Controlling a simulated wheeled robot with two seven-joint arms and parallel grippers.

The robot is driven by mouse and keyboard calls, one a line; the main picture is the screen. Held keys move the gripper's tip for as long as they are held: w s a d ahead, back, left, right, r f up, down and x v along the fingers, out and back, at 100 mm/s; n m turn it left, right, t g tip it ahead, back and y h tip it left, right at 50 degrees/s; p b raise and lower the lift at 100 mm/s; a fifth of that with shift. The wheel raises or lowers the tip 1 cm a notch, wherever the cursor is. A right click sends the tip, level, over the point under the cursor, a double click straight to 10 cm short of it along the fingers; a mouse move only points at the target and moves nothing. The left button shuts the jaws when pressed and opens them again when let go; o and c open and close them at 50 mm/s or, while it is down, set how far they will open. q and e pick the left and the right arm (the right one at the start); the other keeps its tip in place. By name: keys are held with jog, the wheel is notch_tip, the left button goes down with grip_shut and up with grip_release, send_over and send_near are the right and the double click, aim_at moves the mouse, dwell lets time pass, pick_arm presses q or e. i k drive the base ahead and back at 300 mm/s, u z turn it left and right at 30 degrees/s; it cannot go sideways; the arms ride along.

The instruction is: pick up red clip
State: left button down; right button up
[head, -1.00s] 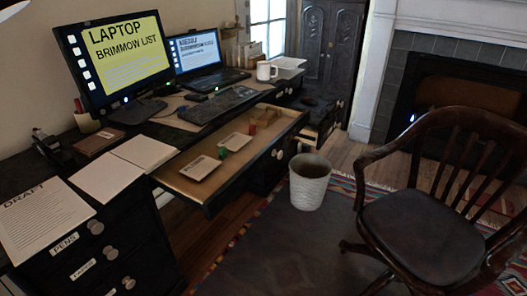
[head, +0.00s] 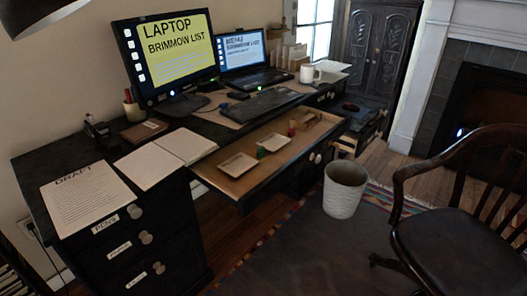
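A small red item (head: 292,129), probably the red clip, is in the open desk drawer (head: 240,188), toward its right part. It is too small to make out its shape. A small green item (head: 261,152) is nearer the middle of the drawer, beside two pale trays, one in front (head: 238,164) and one farther right (head: 275,142). A brown item (head: 311,118) is at the drawer's far right. Neither of my grippers shows in the head view.
The desk holds a monitor (head: 165,55), a laptop (head: 245,52), a keyboard (head: 262,104), a white mug (head: 307,73) and papers (head: 87,198). A white wastebasket (head: 344,188) and a wooden chair (head: 455,235) stand on the floor at right. Dark floor lies open before the drawer.

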aim_at(291, 130)
jog(key=z, duration=0.25)
jog(key=k, duration=0.35)
jog(key=z, duration=1.25)
jog(key=i, duration=0.4)
jog(key=u, duration=0.85)
jog(key=i, duration=1.05)
jog(key=u, duration=1.05)
